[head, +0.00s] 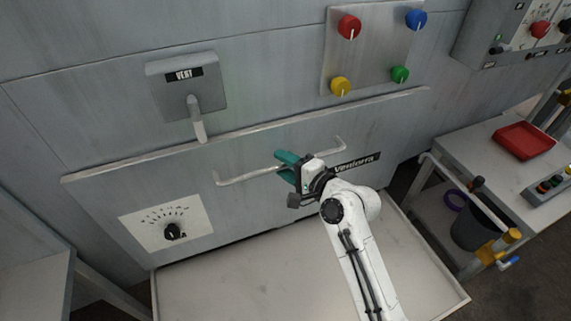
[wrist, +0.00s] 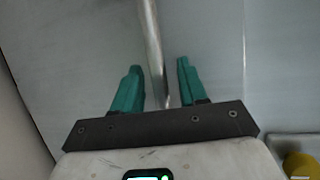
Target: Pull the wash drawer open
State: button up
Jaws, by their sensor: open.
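The drawer front (head: 240,205) is a wide grey panel with a long horizontal bar handle (head: 243,174) across it. The front looks closed against the grey machine. My gripper (head: 286,163), with teal fingers, is at the middle of the handle. In the wrist view the handle bar (wrist: 151,45) runs between the two open fingers (wrist: 159,68), with a visible gap on each side. The fingers do not appear to press on the bar. My gripper hides a short middle part of the handle in the head view.
A shallow, pale, rimmed surface (head: 220,285) lies below the panel, under my arm. A lever labelled VENT (head: 195,118) and a dial (head: 172,231) are at left. Coloured knobs (head: 340,87) sit above. A side table with a red tray (head: 523,140) stands at right.

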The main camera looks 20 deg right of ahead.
grip_shut()
jog(key=shift+s, duration=0.15)
dwell(0.4)
